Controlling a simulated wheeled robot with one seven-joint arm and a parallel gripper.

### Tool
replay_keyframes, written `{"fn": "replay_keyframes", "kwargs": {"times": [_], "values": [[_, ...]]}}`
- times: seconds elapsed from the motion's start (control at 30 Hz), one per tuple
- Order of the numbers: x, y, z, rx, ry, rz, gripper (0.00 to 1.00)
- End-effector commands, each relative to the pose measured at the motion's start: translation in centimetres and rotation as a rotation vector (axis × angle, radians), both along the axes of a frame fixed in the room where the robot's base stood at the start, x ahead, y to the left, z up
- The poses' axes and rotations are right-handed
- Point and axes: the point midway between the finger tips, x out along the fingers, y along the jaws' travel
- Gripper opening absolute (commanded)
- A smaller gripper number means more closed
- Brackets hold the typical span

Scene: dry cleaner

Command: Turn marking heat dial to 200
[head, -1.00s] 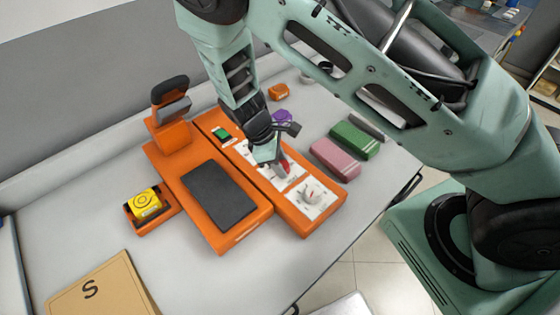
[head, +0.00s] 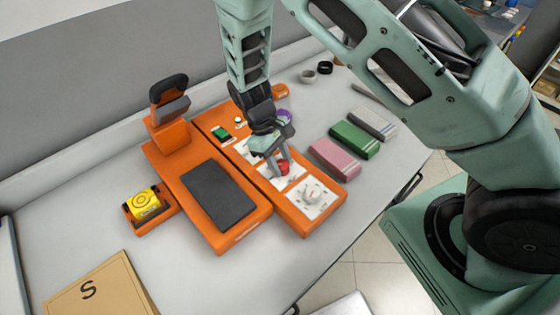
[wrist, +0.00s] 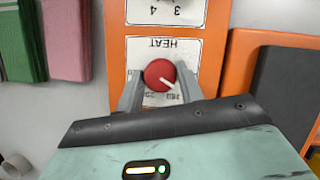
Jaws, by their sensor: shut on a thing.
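The red heat dial (wrist: 160,74) sits on a white plate marked HEAT (wrist: 184,50) on the orange machine's control panel. In the wrist view the plate is upside down, and the dial's white pointer line aims to the lower right. Some numbers at the plate's edge are partly covered. My gripper (wrist: 158,84) is shut on the dial, one finger on each side. In the head view the red dial (head: 283,168) shows below my gripper (head: 274,163). A grey-white dial (head: 312,194) is on the plate nearer the panel's front end.
The orange machine has a dark pad (head: 218,194) and an upright orange post (head: 172,133). A yellow block (head: 145,205) sits in an orange holder at left. Pink (head: 335,160), green (head: 355,141) and grey (head: 373,122) bundles lie right of the panel.

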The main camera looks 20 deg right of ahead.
Motion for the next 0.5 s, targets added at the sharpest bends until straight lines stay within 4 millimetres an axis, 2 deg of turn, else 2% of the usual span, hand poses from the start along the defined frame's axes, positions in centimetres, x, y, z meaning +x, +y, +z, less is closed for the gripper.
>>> {"fn": "replay_keyframes", "kwargs": {"times": [0.5], "values": [[0.36, -0.31, 0.08, 0.004, -0.005, -0.496, 0.14]]}}
